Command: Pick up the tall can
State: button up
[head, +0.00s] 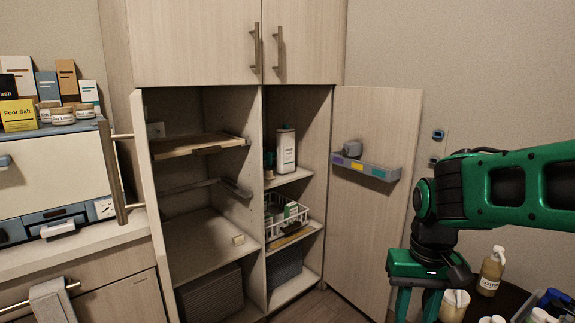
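A tall white can (286,151) with a narrow top and a printed label stands upright on the upper right shelf (290,177) of the open cabinet. My gripper (417,305) is green and points down at the lower right, well to the right of the can and apart from it. Its two fingers are spread with nothing visible between them. The lower fingertips are cut off by the picture's bottom edge.
The cabinet door (375,215) stands open on the right, carrying a small rack (366,169). A small dark bottle (268,163) stands left of the can. A white basket (286,222) sits below. Bottles, including a pump bottle (491,273), stand near my gripper.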

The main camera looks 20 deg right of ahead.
aim_at(286, 137)
jog(key=k, duration=0.35)
jog(key=z, duration=0.05)
jog(key=i, duration=1.15)
jog(key=z, duration=0.35)
jog(key=i, duration=1.7)
jog(key=z, duration=0.2)
